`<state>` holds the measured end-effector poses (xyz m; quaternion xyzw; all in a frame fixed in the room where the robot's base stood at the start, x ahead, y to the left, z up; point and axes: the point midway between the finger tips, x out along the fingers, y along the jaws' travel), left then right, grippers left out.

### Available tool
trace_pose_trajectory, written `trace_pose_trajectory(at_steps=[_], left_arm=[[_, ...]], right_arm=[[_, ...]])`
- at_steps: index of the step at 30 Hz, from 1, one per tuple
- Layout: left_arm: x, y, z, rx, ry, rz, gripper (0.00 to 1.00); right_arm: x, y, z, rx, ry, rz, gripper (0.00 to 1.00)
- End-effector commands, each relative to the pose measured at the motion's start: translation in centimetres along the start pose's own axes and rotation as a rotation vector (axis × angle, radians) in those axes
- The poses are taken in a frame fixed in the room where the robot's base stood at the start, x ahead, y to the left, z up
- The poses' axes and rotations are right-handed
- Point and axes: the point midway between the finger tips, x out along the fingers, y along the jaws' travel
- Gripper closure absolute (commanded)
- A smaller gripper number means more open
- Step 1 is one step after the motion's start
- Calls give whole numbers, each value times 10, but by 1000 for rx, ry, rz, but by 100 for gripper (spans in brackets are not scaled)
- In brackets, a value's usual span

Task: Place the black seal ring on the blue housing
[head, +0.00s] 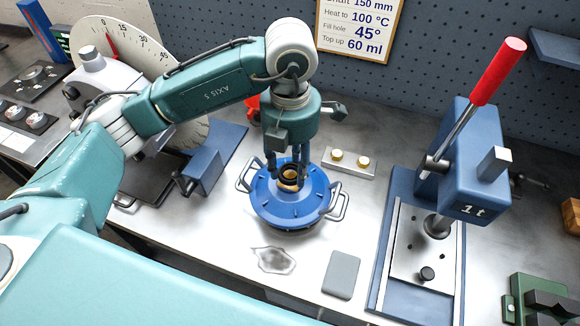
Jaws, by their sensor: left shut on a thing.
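The blue housing (268,207) is a round, flanged body with a metal handle on each side, standing on the grey bench. At its middle is a raised opening with a brass-coloured rim (288,187). My left gripper (287,170) points down right over this opening, its fingers shut on a small dark ring, the black seal ring (290,174). The ring appears at or just above the opening; I cannot tell whether it touches the housing. The fingers hide part of it. My right gripper is not in view.
A blue press (468,165) with a red lever stands at the right. A small plate with two brass pieces (348,162) lies behind the housing. A large dial (125,50) stands at the left.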

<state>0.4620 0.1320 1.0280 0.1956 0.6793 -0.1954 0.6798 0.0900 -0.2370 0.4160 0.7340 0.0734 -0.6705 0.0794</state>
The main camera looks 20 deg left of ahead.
Motion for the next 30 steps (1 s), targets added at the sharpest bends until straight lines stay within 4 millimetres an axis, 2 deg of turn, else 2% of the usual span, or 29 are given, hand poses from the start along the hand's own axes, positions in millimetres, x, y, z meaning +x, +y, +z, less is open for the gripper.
trace_pose_trajectory(at_steps=[3,14,15,17,28,30], left_arm=[[13,0,-1,0,2,0,77],[19,0,0,0,0,1,77],[17,0,0,0,0,1,52],[17,0,0,0,0,1,41],[11,0,0,0,0,0,41],[6,0,1,0,-4,1,41]], right_arm=[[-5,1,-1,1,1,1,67],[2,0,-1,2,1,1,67],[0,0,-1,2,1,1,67],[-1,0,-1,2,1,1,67],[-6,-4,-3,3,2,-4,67],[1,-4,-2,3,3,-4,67]])
